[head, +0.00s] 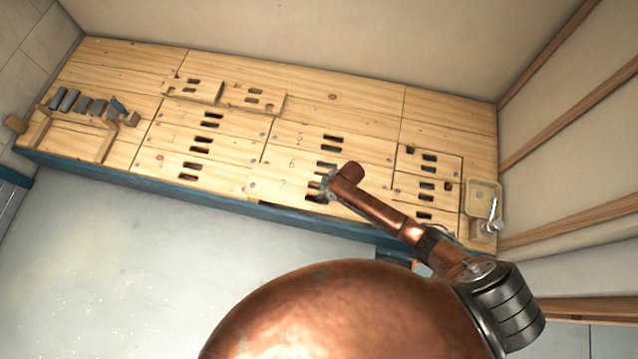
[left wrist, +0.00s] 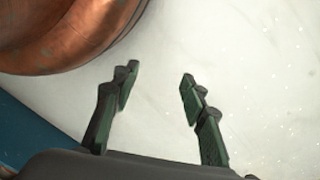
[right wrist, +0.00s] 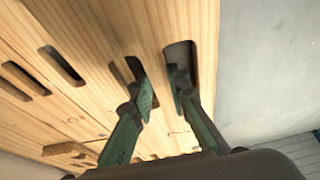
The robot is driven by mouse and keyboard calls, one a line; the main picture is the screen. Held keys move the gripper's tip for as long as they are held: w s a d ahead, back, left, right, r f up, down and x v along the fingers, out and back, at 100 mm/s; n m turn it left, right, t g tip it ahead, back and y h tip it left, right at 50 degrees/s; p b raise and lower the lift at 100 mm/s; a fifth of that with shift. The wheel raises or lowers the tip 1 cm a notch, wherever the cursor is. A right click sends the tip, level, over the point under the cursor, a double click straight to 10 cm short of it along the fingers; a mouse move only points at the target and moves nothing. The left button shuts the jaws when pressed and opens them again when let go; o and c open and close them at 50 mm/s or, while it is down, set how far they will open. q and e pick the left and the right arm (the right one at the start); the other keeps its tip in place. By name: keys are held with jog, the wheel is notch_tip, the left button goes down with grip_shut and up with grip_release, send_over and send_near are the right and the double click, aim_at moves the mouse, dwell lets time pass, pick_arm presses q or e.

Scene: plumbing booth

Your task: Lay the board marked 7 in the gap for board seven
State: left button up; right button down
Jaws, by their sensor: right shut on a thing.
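The board marked 7 (head: 268,188) lies at the front edge of the wooden deck, just in front of the board marked 6 (head: 275,167). My right gripper (head: 328,184) is over its slots. In the right wrist view, the fingers (right wrist: 160,82) reach into two slots and are shut on the wood bar between them, part of board 7 (right wrist: 205,20). The gap for board seven is mostly hidden under the board and arm; a dark strip shows along the front edge. I cannot tell whether the board is seated or raised. My left gripper (left wrist: 157,85) is open and empty above the pale floor.
Two slotted boards (head: 192,90) (head: 252,99) lie toward the back of the deck. A wooden frame (head: 75,150) with several grey blocks is at the left. A small tray (head: 484,186) stands at the right end. A blue beam (head: 150,182) runs along the front.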

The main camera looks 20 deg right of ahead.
jog(key=shift+w+f+b, duration=0.1)
jog(key=shift+f+b, duration=0.65)
jog(key=shift+f, duration=0.1)
jog(key=shift+f+b, duration=0.35)
jog(key=shift+f, duration=0.4)
pick_arm(q)
notch_tip(320, 180, up, 12)
jog(key=w+d+b, duration=0.1)
jog(key=w+d, duration=0.1)
jog(key=shift+d+h+b, duration=0.2)
jog(key=shift+h+b, duration=0.1)
jog(key=shift+b, duration=0.1)
pick_arm(e)
jog(key=shift+f, duration=0.85)
pick_arm(q)
jog(key=shift+w, duration=0.15)
jog(key=shift+r+p, duration=0.3)
jog(key=shift+f+b, duration=0.85)
jog(key=shift+f, duration=0.05)
pick_arm(e)
jog(key=shift+f, duration=1.65)
pick_arm(q)
jog(key=shift+r, duration=0.15)
